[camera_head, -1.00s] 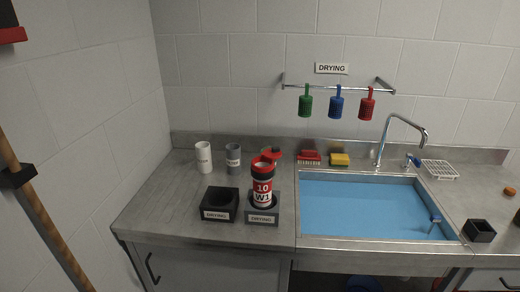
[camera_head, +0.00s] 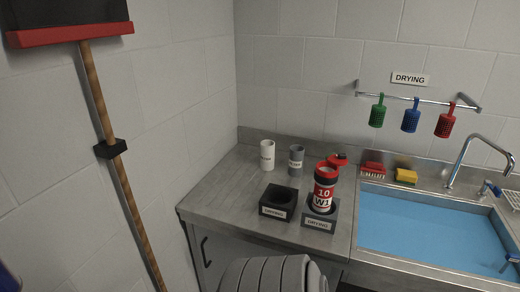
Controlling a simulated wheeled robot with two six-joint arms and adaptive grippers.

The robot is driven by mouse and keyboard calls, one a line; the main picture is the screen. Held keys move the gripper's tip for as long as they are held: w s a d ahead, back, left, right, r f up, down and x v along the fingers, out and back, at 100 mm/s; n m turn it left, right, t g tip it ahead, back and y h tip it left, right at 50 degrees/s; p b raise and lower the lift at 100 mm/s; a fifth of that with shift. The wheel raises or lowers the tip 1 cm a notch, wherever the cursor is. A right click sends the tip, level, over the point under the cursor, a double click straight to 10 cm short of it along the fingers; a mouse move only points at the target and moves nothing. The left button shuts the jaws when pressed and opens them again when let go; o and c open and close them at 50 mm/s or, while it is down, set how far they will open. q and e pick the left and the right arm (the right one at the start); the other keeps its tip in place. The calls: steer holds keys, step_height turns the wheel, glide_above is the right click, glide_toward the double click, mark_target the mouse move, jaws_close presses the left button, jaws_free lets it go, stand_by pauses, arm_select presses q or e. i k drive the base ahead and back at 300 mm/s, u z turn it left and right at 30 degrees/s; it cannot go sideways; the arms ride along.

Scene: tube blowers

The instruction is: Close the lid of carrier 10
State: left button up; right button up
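Carrier 10 (camera_head: 323,190) is a red, white and black cylinder labelled "10" and "W1". It stands nearly upright in the right of two dark drying holders (camera_head: 318,220) on the metal counter. Its red and black lid (camera_head: 337,160) is swung open at the top, towards the back right. Neither gripper shows in the head view.
An empty dark drying holder (camera_head: 277,203) is left of the carrier. White (camera_head: 267,155) and grey (camera_head: 296,160) cylinders stand behind. A water-filled sink (camera_head: 430,230) is at right. A broom (camera_head: 107,130) is at the left wall.

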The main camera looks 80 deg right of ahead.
mark_target(340, 160)
steer(key=u, duration=0.15)
steer(key=k, duration=1)
steer(key=z, duration=1.4)
